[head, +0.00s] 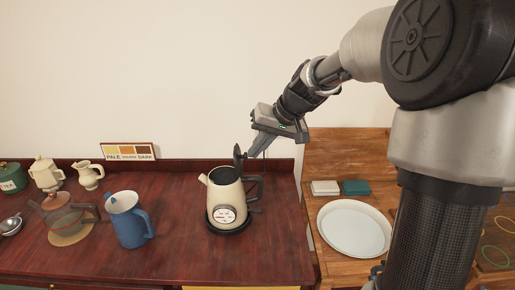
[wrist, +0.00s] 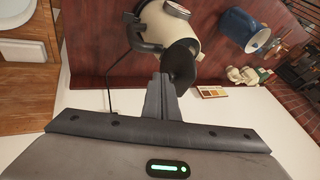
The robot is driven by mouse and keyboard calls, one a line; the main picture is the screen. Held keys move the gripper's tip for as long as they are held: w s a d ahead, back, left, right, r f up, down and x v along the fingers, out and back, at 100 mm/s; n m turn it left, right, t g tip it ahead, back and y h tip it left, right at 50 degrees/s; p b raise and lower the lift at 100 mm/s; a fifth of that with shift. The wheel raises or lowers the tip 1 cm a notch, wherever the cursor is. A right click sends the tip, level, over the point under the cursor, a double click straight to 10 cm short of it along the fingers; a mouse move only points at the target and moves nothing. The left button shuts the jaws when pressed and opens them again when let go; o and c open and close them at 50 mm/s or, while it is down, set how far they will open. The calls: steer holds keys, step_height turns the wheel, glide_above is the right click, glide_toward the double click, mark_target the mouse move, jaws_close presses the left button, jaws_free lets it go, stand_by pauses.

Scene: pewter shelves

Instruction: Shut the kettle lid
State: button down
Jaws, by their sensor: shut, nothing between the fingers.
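The cream kettle (head: 226,193) stands upright on a dark round base (head: 229,228) on the red-brown counter. Its black handle is on the right and its spout on the left. Its black lid (head: 238,156) stands up, open. My gripper (head: 254,153) is shut and empty, pointing down just right of the raised lid. In the wrist view the kettle (wrist: 170,28) is at the top, and the lid (wrist: 181,62) is right beside the tips of my gripper (wrist: 162,77). I cannot tell whether the fingers touch the lid.
A blue jug (head: 127,222) stands left of the kettle, with a glass pot (head: 62,215) on a mat beyond it. A roast-colour sign (head: 128,152) stands at the back. A white round tray (head: 354,228) lies on the wooden surface to the right. A thin cord runs by the kettle.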

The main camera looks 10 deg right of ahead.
mark_target(244, 157)
steer(key=a+h+p, duration=0.1)
steer(key=a+r+h+p, duration=0.1)
steer(key=a+h+p, duration=0.1)
steer(key=p, duration=0.1)
steer(key=shift+w+a+r+n+g, duration=0.2)
steer(key=shift+w+r+n+g, duration=0.1)
steer(key=shift+n, duration=0.1)
steer(key=a+h, duration=0.1)
steer(key=h, duration=0.1)
steer(key=a+f+h, duration=0.1)
steer(key=a+h, duration=0.1)
steer(key=w+a+n+g+h, duration=0.1)
steer(key=a+h, duration=0.1)
steer(key=shift+a+f+p, duration=0.15)
steer(key=shift+f+p, duration=0.1)
steer(key=shift+p, duration=0.1)
steer(key=a+h, duration=0.1)
steer(key=a+f+h, duration=0.1)
steer(key=shift+w+f+h, duration=0.15)
steer(key=shift+w+h, duration=0.1)
steer(key=shift+h, duration=0.05)
steer(key=f+h, duration=0.1)
steer(key=a+n+h, duration=0.1)
steer(key=shift+w+a+f+g+h, duration=0.15)
steer(key=shift+a+f+g+h, duration=0.1)
steer(key=shift+f+g+h, duration=0.15)
steer(key=shift+a+f, duration=0.15)
steer(key=shift+f, duration=0.1)
steer(key=shift+a+f, duration=0.15)
steer(key=shift+f, duration=0.05)
